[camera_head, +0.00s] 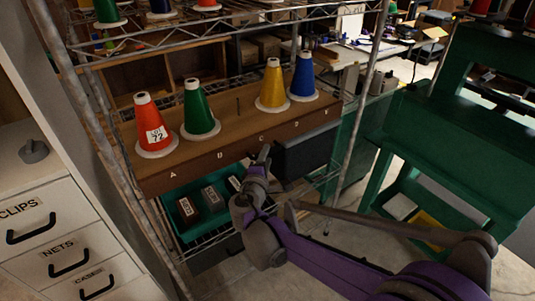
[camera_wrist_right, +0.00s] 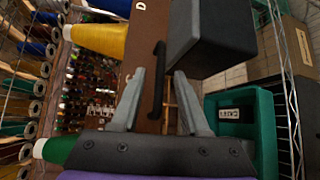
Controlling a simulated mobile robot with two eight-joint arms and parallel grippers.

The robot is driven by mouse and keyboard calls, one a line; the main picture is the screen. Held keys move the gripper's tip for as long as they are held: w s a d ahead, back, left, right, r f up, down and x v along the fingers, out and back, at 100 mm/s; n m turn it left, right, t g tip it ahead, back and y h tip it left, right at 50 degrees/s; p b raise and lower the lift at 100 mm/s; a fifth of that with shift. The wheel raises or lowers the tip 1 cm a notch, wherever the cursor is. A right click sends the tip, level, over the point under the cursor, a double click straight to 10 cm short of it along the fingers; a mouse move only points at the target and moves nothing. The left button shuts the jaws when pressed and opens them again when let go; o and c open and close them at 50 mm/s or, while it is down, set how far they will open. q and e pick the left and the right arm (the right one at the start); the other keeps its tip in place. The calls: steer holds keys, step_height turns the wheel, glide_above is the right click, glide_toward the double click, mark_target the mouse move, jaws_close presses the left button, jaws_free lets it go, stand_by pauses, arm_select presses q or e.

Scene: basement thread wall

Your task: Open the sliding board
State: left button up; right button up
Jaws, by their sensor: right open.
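The sliding board (camera_head: 235,113) is a brown wooden shelf with a front face lettered A to E, carrying red, green, yellow and blue thread cones. In the right wrist view, the board's face (camera_wrist_right: 146,35) runs up the picture, with a black bar handle (camera_wrist_right: 158,80) on it. My right gripper (camera_head: 262,160) is at the board's front, near letter C. In the right wrist view its fingers (camera_wrist_right: 160,82) are open, one on each side of the handle in the picture. I cannot tell whether they touch it. My left gripper is not in view.
A dark box (camera_head: 305,152) hangs close to the right of my right gripper. A green bin (camera_head: 208,205) with small boxes sits below the board. Wire rack posts (camera_head: 360,95) flank it. A white drawer cabinet (camera_head: 60,235) stands left, and a green bench (camera_head: 450,95) right.

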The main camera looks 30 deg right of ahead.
steer(key=shift+x, duration=1.15)
jaws_close()
stand_by(0.6)
